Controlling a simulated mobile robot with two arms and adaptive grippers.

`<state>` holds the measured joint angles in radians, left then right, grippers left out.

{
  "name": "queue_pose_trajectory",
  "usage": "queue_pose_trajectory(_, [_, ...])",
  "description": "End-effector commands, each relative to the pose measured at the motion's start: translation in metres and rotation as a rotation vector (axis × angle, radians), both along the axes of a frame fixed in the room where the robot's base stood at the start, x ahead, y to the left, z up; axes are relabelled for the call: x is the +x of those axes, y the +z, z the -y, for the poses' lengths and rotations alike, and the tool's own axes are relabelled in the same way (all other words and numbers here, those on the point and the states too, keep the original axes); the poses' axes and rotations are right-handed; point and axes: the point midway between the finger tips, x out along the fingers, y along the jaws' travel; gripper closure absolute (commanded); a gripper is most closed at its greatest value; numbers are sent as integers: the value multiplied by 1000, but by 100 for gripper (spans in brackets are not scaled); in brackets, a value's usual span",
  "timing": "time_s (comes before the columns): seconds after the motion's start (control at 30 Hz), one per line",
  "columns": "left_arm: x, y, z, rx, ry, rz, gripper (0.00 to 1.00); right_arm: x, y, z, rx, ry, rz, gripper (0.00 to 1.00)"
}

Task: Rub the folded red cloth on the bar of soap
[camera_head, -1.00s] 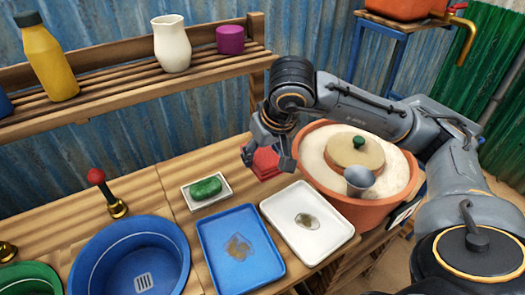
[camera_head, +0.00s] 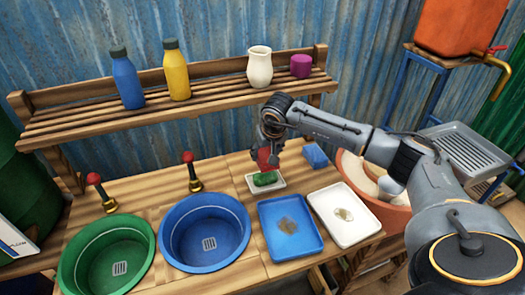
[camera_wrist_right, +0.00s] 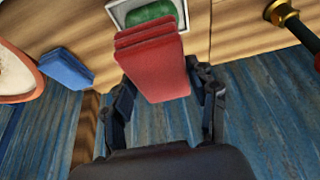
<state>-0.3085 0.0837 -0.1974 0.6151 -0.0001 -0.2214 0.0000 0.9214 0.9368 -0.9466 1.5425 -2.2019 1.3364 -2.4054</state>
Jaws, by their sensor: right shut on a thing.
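The folded red cloth (camera_head: 264,157) is held upright between the fingers of my right gripper (camera_head: 268,143), at the back of the counter. The right wrist view shows the cloth (camera_wrist_right: 152,68) as a layered red block between the two dark fingers (camera_wrist_right: 164,88). The green bar of soap (camera_head: 265,179) lies in a small white dish (camera_head: 281,186) directly below the cloth. In the right wrist view the cloth partly hides the soap (camera_wrist_right: 148,13). I cannot tell whether cloth and soap touch. My left gripper is out of view.
A blue folded cloth (camera_head: 315,155) lies right of the dish. A blue tray (camera_head: 290,246) and a white tray (camera_head: 345,228) stand in front. Blue (camera_head: 205,232) and green (camera_head: 107,255) basins are left. A terracotta pot (camera_head: 385,212) is right. A shelf (camera_head: 200,107) runs behind.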

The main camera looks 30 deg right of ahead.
Motion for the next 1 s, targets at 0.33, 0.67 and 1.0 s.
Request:
queue_pose_trajectory(0.33, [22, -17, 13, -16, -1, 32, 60, -1, -31, -1, 2, 2, -2, 68])
queue_pose_trajectory(0.67, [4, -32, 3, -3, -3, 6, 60, 0, -57, -1, 2, -1, -1, 68])
queue_pose_trajectory(1.0, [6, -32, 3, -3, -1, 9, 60, 0, -58, -1, 1, 0, 0, 68])
